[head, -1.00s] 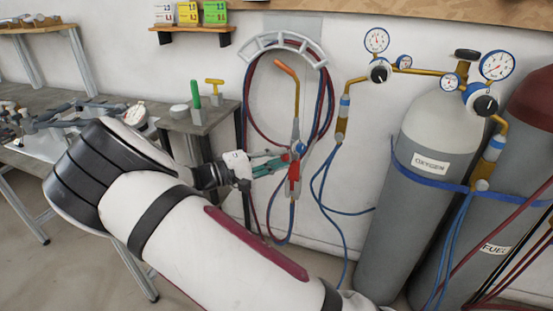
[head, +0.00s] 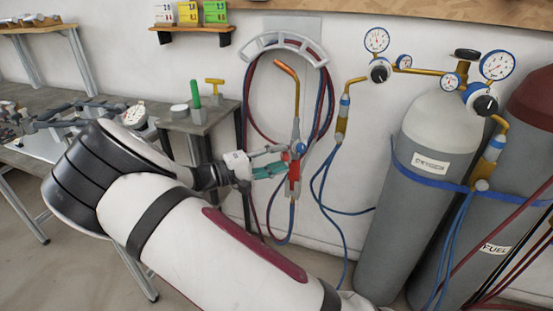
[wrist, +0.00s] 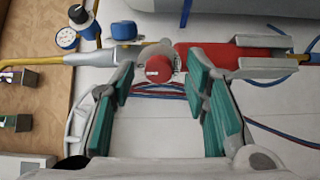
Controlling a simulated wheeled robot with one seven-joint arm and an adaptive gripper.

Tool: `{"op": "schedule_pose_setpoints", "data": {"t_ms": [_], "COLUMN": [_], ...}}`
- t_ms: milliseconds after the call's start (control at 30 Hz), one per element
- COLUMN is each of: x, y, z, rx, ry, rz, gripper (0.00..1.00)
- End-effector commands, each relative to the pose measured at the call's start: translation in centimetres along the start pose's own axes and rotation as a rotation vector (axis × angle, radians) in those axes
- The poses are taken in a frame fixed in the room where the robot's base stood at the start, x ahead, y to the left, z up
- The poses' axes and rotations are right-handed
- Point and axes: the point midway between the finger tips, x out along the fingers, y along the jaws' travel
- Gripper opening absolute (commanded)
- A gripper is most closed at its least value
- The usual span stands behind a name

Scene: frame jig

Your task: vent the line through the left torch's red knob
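One torch hangs upright on the wall in the head view, with a brass tube (head: 287,70) on top and a red handle (head: 294,178) below. In the wrist view it lies across the top. Its blue knob (wrist: 124,30) is on the far side, and its red knob (wrist: 158,68) faces my camera. My gripper (wrist: 160,74) is open, its teal-padded fingers on either side of the red knob with visible gaps. It also shows beside the torch in the head view (head: 284,160). Whether a finger touches the torch body is unclear. No second torch is in view.
Red and blue hoses loop over a grey hanger (head: 285,42) behind the torch. A grey oxygen cylinder (head: 390,210) with gauges stands to the right, a fuel cylinder beyond it. A small stand (head: 215,117) with a green-handled item is left of the torch.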

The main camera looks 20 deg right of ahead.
Motion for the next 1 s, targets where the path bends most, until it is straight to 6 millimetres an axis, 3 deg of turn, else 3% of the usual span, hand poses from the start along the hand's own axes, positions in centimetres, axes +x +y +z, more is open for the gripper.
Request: {"op": "schedule_pose_setpoints", "data": {"t_ms": [267,700,1000], "x": [-1.8,-10.1,-12.0], "y": [0.0,-0.1,-0.1], "z": [-0.1,-0.1,0.0], "rx": [0.002,0.001,0.0], "ry": [0.004,0.002,0.0], "rz": [0.0,0.0,-0.001], "gripper": [0.42,0.42,0.42]}}
